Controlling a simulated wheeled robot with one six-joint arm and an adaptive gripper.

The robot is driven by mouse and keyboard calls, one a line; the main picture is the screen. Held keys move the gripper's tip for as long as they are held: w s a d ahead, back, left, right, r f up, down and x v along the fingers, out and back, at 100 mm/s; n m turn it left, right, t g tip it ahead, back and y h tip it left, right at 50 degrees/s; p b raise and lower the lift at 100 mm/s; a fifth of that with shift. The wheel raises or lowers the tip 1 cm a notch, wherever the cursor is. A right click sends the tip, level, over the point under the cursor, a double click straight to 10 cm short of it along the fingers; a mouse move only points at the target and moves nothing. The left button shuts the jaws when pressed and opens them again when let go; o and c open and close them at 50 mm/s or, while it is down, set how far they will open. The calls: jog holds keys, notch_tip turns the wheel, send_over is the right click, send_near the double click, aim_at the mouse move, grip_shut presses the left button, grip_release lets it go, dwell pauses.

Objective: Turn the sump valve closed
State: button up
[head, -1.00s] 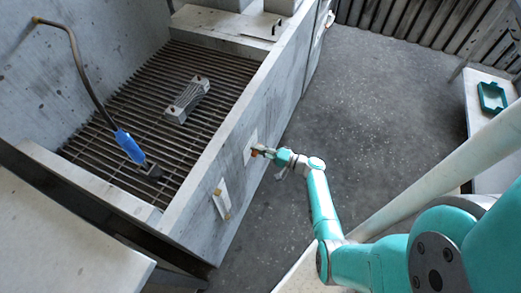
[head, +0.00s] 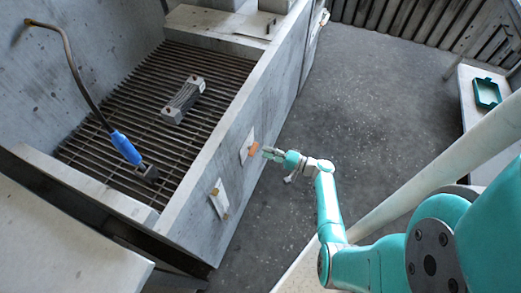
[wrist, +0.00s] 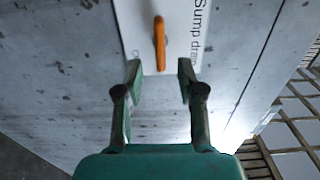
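The sump valve's orange handle (head: 254,149) sticks out from a white plate (head: 245,142) on the side wall of the grey tank. In the wrist view the handle (wrist: 160,44) is a narrow orange bar lying along the picture's vertical, and the plate (wrist: 185,28) carries the partly cut-off print "Sump dr...". My gripper (wrist: 160,82) is open and empty, its two fingers spread to either side of the handle's line. In the head view my gripper (head: 267,153) is just right of the handle.
A second pale plate (head: 219,199) is on the same wall, nearer the front. Open floor (head: 350,110) lies right of the wall.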

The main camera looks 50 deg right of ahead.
jog(key=shift+v, duration=1.4)
jog(key=s+a+f+n+g+h, duration=0.1)
jog(key=s+a+f+g+h, duration=0.3)
jog(key=a, duration=0.6)
jog(key=s+a+f+n+g+y, duration=0.1)
jog(key=s+a+f+g, duration=0.1)
jog(key=s+a+f, duration=0.6)
jog(key=s+a+r+n+g+h, duration=0.2)
jog(key=s+a+r, duration=0.2)
jog(key=s+a, duration=0.2)
jog(key=s+a+r+n+t, duration=0.1)
jog(key=s+r+n+t, duration=0.2)
jog(key=r, duration=1.3)
jog(key=s+a+r+n+t+h, duration=0.1)
jog(key=s+r+n+t, duration=0.2)
jog(key=r, duration=1.4)
jog(key=s+n, duration=0.4)
jog(key=s, duration=0.1)
jog(key=shift+o, duration=0.3)
jog(key=shift+s, duration=0.1)
